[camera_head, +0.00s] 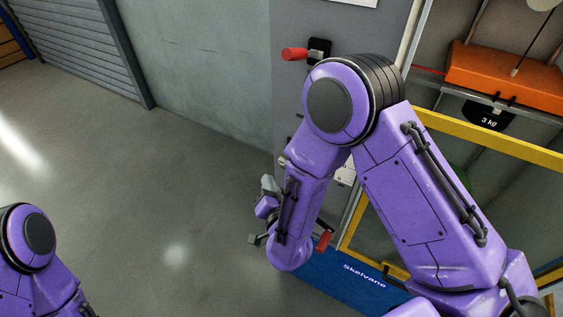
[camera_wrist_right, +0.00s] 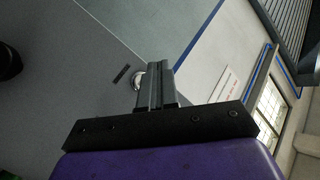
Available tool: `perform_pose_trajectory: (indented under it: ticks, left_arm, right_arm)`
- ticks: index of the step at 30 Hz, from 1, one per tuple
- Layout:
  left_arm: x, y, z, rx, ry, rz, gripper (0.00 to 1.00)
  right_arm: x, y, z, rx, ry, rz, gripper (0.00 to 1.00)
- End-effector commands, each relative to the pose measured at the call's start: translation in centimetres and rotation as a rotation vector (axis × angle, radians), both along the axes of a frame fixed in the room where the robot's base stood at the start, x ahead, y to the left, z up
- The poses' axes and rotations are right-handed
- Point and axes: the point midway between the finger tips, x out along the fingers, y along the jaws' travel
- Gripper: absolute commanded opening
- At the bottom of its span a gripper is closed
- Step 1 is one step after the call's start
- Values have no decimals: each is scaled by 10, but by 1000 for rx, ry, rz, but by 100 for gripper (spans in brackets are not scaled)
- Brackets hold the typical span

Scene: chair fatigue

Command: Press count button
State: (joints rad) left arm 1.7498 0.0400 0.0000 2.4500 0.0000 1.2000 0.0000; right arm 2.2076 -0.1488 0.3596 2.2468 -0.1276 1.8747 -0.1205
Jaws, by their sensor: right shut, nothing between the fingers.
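In the right wrist view a small round pale metal piece (camera_wrist_right: 139,78), possibly the count button, sits on a grey panel (camera_wrist_right: 85,65). My right gripper (camera_wrist_right: 158,68) is shut and empty, and its fingers partly cover that piece. I cannot tell whether they touch it. In the head view my right arm bends down in front of the machine, with parts of the hand showing left of the forearm. The button cannot be made out there. My left arm shows at the lower left, and its gripper is not visible.
The machine has a red-handled lever (camera_head: 295,54), a yellow frame (camera_head: 485,137), an orange block (camera_head: 508,77), a 3 kg weight (camera_head: 490,118) and a blue base (camera_head: 345,280). A second red handle (camera_head: 324,241) is beside my forearm. The floor left is clear.

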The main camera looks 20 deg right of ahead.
Motion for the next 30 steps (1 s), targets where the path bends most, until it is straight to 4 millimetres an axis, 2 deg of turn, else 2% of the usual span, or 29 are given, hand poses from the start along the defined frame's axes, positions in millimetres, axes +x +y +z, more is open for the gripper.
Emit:
perform_pose_trajectory:
  ticks: [3, 10, 30]
  left_arm:
    - [0, 0, -1, 0, 0, 0, 42]
    - [0, 0, -1, 0, 0, 0, 42]
    - [0, 0, -1, 0, 0, 0, 42]
  right_arm:
    - [11, -13, 0, 0, -2, -1, 0]
    - [22, -28, 0, 0, -1, 1, 0]
    - [24, -30, 0, -1, 0, 1, 0]
